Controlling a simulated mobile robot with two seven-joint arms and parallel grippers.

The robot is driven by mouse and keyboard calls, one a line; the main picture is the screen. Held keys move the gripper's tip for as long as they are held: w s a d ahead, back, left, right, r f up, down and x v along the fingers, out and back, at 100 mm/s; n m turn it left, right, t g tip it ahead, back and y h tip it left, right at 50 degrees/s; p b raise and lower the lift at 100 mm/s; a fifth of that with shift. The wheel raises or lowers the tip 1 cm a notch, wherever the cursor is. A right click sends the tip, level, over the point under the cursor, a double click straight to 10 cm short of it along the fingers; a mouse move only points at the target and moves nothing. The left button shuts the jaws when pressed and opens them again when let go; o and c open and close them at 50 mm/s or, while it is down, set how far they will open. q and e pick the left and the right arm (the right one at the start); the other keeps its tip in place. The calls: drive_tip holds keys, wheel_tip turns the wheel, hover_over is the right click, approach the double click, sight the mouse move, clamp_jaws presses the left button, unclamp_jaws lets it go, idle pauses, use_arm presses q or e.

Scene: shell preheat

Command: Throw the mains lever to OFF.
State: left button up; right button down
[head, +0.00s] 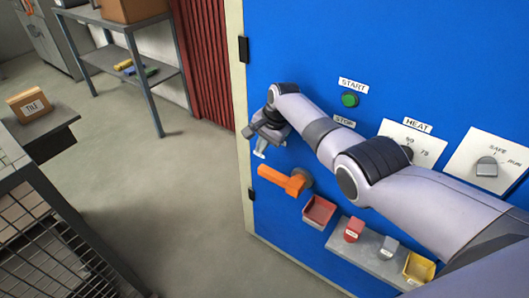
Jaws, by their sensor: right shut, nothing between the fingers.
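The orange mains lever (282,180) is on the blue cabinet front (300,50), low and near its left edge. It points to the left and slightly up from its round grey pivot. I see no OFF label near it. My right arm comes in from the right across the panel. My right gripper (260,152) is just above the lever's free end, shut and empty. It appears apart from the lever, though the depth between them is hard to judge. My left gripper is not in view.
A green START button (350,99) sits above my arm, with the STOP label (344,122) below it. A HEAT dial and a SAFE/RUN switch (487,167) are to the right. A red bin (319,211) and a small shelf (370,250) are below.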

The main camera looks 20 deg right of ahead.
wheel_tip(320, 180, up, 6)
drive_tip(key=w+a, duration=0.1)
drive_tip(key=shift+w+r+b, duration=0.15)
drive_tip(key=shift+w+b, duration=0.1)
drive_tip(key=shift+b, duration=0.05)
drive_tip(key=s+d+f+n+h, duration=0.1)
drive_tip(key=s+d+f+n, duration=0.15)
drive_tip(key=s+f, duration=0.6)
drive_tip(key=s+d+f+n, duration=0.2)
drive_tip(key=s+f+n, duration=0.2)
drive_tip(key=s+f, duration=0.4)
drive_tip(key=s+d+r+n+h, duration=0.1)
drive_tip(key=s+r+n, duration=0.25)
drive_tip(key=s, duration=1.05)
drive_tip(key=s+d+r+n, duration=0.15)
drive_tip(key=s+r, duration=0.25)
drive_tip(key=s, duration=0.9)
drive_tip(key=w+a+f+n+t+y+p, duration=0.1)
drive_tip(key=w+a+f+t+y, duration=0.1)
drive_tip(key=w+f+t, duration=0.4)
drive_tip(key=shift+w+a+f+t, duration=0.35)
drive_tip(key=shift+a+f+t, duration=0.3)
drive_tip(key=shift+f, duration=0.3)
